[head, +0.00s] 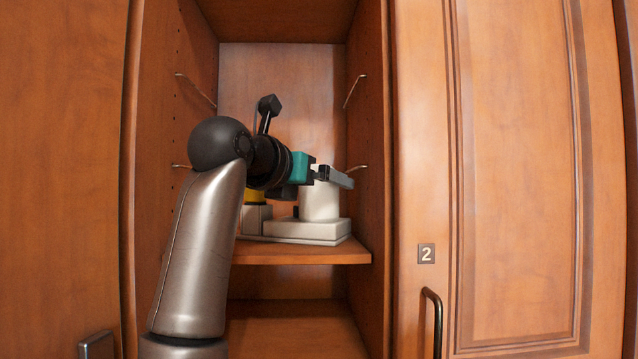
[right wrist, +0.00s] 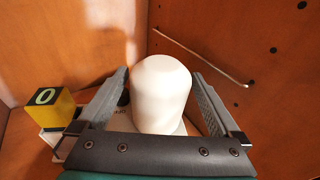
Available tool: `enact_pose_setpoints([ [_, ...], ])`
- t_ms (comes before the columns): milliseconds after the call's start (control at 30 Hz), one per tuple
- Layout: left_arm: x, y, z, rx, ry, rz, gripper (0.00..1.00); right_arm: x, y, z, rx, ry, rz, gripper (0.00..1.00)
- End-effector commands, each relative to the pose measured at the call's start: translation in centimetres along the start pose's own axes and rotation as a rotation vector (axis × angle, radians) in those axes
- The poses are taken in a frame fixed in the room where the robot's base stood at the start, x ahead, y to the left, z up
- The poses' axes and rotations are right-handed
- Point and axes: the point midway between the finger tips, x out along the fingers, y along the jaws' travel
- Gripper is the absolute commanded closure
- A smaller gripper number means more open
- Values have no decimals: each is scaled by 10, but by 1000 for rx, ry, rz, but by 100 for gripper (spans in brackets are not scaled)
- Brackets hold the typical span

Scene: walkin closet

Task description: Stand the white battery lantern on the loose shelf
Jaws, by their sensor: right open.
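The white battery lantern (head: 320,203) is a smooth, round-topped white cylinder standing upright inside the cabinet. It appears to rest on a flat white box-like base (head: 300,231), on a wooden shelf (head: 300,254). I cannot tell from these frames whether this shelf is the loose one. My right gripper (head: 334,178) reaches in from the left at the lantern's upper part. In the right wrist view the lantern (right wrist: 160,95) stands between the two open fingers, one on each side. Whether either finger touches it is unclear. My left gripper is not in view.
A yellow block with a black top marked 0 (right wrist: 46,100) stands to the left of the lantern. Metal wire supports (head: 355,91) are on both side walls. A closed door marked 2 (head: 427,253) is at the right. Open space lies above the lantern.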

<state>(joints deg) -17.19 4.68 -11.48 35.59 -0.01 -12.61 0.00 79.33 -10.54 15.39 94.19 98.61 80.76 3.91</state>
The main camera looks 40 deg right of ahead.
Motion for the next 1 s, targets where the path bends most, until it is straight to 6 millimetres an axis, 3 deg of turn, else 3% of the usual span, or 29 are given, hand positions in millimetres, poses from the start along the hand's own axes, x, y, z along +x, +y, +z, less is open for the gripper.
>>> enact_pose_setpoints([
  [500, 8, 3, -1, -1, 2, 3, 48, -102, 0, 1, 1, -2, 4, 0],
  [700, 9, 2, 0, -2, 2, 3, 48, -118, 0, 1, 1, -1, 0, 0],
  [1000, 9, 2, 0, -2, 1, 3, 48, -120, 0, 1, 1, -1, 0, 0],
])
